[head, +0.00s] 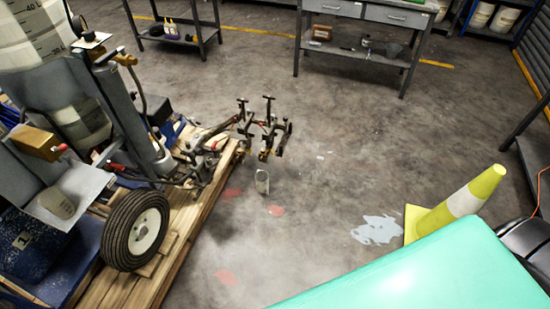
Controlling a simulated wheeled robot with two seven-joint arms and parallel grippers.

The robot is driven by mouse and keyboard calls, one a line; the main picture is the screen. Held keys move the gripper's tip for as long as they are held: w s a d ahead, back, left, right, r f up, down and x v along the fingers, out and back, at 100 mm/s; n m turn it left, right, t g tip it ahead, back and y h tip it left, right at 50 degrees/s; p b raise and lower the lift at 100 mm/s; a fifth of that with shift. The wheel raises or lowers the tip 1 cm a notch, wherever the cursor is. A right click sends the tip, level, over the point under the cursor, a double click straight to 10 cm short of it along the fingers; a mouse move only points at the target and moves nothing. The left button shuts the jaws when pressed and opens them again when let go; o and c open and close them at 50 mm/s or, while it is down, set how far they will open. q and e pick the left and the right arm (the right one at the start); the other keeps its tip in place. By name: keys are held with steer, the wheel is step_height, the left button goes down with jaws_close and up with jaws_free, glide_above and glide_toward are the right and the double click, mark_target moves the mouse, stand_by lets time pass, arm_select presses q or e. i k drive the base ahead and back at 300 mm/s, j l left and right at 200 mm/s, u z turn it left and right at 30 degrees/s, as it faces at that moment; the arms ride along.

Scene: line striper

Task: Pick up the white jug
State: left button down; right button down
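A small pale, upright, cylinder-like container (262,182) stands on the concrete floor beside the wooden pallet, below the striper's spray arms. I cannot tell if it is the white jug. A large white tank (35,35) with litre marks sits on the machine at the upper left. A smaller whitish container (57,203) shows on the machine's left side. Neither of my grippers is in view.
The line striper, with a black wheel (135,231), stands on the wooden pallet (190,225) at left. A yellow-and-white cone (462,203) stands at right. A metal workbench (365,15) and a small shelf cart (178,33) are behind. The middle floor is open, with paint spots.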

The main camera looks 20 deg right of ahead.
mark_target(262, 177)
steer(key=z, duration=0.55)
steer(key=i+z, duration=0.2)
steer(key=i, duration=0.3)
steer(key=i+j+z, duration=0.15)
steer(key=i, duration=0.35)
steer(key=i+j+z, duration=0.2)
steer(key=i, duration=0.25)
steer(key=i+j+z, duration=0.15)
steer(key=i, duration=0.3)
steer(key=j, duration=0.1)
